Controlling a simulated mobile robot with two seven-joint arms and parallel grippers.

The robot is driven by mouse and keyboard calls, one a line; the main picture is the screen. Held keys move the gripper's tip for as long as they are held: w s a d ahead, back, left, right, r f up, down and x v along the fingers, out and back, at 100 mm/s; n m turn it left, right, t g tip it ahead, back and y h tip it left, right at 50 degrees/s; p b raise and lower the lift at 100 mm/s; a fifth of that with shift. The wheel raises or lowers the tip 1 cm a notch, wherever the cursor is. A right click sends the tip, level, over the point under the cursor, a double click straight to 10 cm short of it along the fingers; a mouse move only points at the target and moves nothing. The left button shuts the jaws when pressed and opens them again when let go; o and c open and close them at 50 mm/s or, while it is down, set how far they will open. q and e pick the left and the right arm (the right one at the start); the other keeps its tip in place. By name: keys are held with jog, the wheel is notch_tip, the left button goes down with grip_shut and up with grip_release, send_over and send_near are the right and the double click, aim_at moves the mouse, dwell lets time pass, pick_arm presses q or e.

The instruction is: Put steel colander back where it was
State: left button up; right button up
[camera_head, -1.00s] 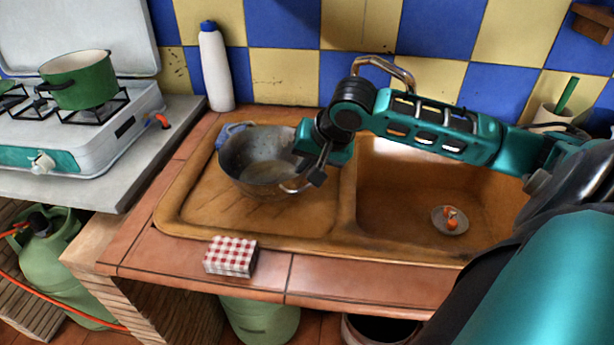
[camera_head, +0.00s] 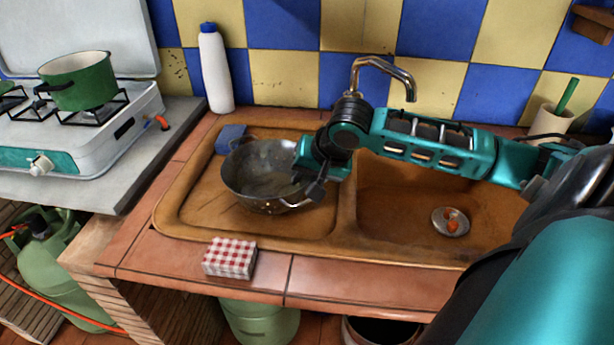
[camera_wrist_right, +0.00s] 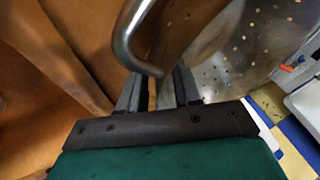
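The steel colander (camera_head: 258,182) is over the drainboard on the left of the sink, close to a blue sponge (camera_head: 231,138). Its perforated wall (camera_wrist_right: 235,50) and a wire handle (camera_wrist_right: 128,35) fill the upper part of the right wrist view. My right gripper (camera_head: 318,190) is at the colander's right side. Whether the colander's base touches the drainboard I cannot tell. My left gripper is not in view.
The sink basin (camera_head: 400,200) to the right holds a drain piece (camera_head: 450,222) with orange bits. A faucet (camera_head: 385,65) stands behind. A white bottle (camera_head: 216,70), a checkered box (camera_head: 230,258) and a stove with a green pot (camera_head: 78,82) are to the left.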

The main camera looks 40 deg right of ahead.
jog(key=shift+s+r, duration=0.1)
jog(key=shift+r, duration=0.2)
jog(key=p+v, duration=0.4)
jog(key=v, duration=0.7)
jog(key=shift+s+r, duration=0.15)
jog(key=shift+r, duration=0.15)
dwell(0.3)
